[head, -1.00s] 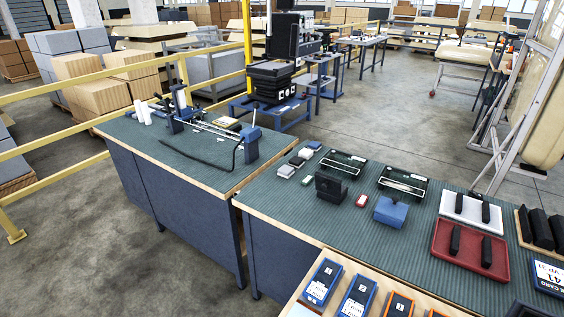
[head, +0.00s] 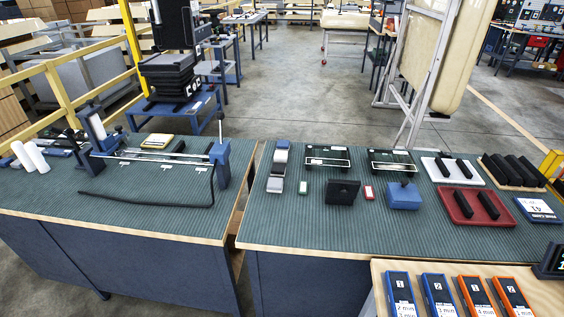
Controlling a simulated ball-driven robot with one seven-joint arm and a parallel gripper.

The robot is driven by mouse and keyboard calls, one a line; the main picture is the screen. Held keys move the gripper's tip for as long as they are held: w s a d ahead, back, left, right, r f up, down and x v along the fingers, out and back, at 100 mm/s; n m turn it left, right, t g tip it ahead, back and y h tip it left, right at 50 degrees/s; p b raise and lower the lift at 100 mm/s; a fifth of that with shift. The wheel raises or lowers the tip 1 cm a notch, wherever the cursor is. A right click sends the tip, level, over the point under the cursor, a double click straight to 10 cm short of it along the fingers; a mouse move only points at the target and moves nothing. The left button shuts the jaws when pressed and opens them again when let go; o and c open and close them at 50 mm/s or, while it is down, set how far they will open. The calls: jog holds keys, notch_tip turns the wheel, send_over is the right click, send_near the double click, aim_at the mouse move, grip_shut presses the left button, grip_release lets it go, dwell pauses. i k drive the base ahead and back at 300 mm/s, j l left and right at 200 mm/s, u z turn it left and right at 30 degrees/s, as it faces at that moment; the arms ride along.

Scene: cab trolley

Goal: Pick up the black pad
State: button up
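A black square pad-like block (head: 342,192) stands on the green ribbed mat of the right bench (head: 270,236). I cannot tell from the view which of these is the black pad of the task. My gripper is not in view.
A blue block (head: 404,196) and two wire-framed dark trays (head: 327,164) stand near the black block. The left bench (head: 120,213) carries a clamp-like fixture. A wooden board (head: 385,272) with blue and orange boxes is in front. Open floor lies behind the benches.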

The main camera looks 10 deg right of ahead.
aim_at(277, 170)
jog(key=i+j+z, duration=0.25)
jog(key=j, duration=0.4)
jog(key=i+j+z, duration=0.25)
jog(key=j, duration=0.45)
jog(key=j+z, duration=0.2)
jog(key=j, duration=0.45)
jog(key=j+z, duration=0.25)
jog(key=j, duration=0.5)
jog(key=i, duration=0.05)
